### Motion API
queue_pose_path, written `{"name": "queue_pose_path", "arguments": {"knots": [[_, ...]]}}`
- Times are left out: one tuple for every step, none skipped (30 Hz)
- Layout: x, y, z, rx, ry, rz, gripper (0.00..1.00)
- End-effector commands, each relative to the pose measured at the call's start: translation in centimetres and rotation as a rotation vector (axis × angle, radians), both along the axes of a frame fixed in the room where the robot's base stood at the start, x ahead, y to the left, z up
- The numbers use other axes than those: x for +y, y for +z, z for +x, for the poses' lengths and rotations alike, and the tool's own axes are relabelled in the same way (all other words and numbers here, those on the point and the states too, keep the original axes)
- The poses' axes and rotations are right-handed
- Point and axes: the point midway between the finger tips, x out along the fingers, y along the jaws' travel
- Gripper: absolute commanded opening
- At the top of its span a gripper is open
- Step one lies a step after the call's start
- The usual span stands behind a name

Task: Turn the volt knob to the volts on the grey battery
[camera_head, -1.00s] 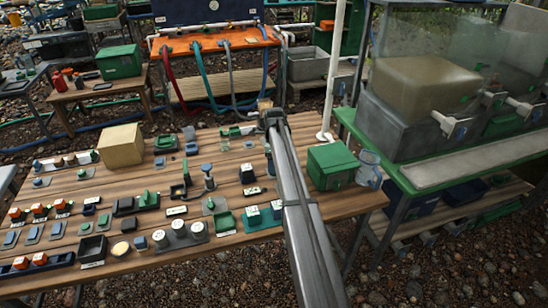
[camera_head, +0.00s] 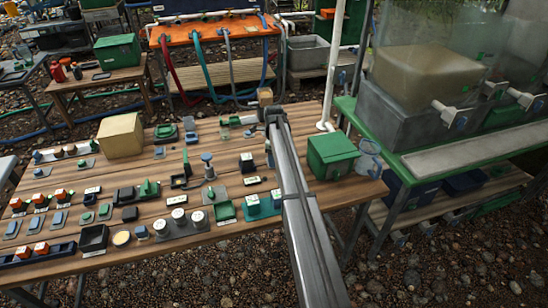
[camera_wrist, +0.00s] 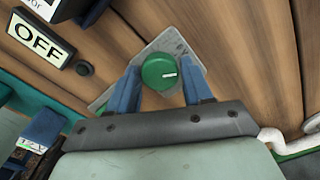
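In the wrist view a round green knob (camera_wrist: 158,72) with a short white mark stands on a grey plate (camera_wrist: 103,103) with partly hidden lettering. The white mark points right in the picture. My gripper (camera_wrist: 160,74) is open, its two blue fingers on either side of the knob. A small gap shows between each finger and the knob. In the head view my arm covers the gripper and this knob. I cannot make out a grey battery or a voltage figure for certain in either view.
An OFF sign (camera_wrist: 40,39) and a small black button lie left of the knob in the wrist view. The wooden table (camera_head: 200,240) is crowded with small switches and trays. A green box (camera_head: 332,152) and clear jug (camera_head: 368,158) stand right of my arm.

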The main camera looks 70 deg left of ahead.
Motion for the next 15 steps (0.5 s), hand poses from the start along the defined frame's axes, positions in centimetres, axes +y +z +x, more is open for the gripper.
{"name": "queue_pose_path", "arguments": {"knots": [[0.00,0.01,0.00,0.000,0.000,0.000,0.45],[0.00,0.01,0.00,0.000,0.000,0.000,0.42],[0.00,0.01,0.00,0.000,0.000,0.000,0.38],[0.00,0.01,0.00,0.000,0.000,0.000,0.36],[0.00,0.01,0.00,0.000,0.000,0.000,0.33],[0.00,0.01,0.00,0.000,0.000,0.000,0.29],[0.00,0.01,0.00,0.000,0.000,0.000,0.26],[0.00,0.01,0.00,0.000,0.000,0.000,0.23],[0.00,0.02,0.00,0.000,0.000,0.000,0.23],[0.00,0.02,0.00,0.000,0.000,0.000,0.23],[0.00,0.02,0.00,0.000,0.000,0.000,0.23],[0.00,0.02,0.00,0.000,0.000,0.000,0.23],[0.00,0.02,0.00,0.000,0.000,0.000,0.23],[0.00,0.02,0.00,0.000,0.000,0.000,0.23],[0.00,0.02,0.00,0.000,0.000,0.000,0.23]]}}
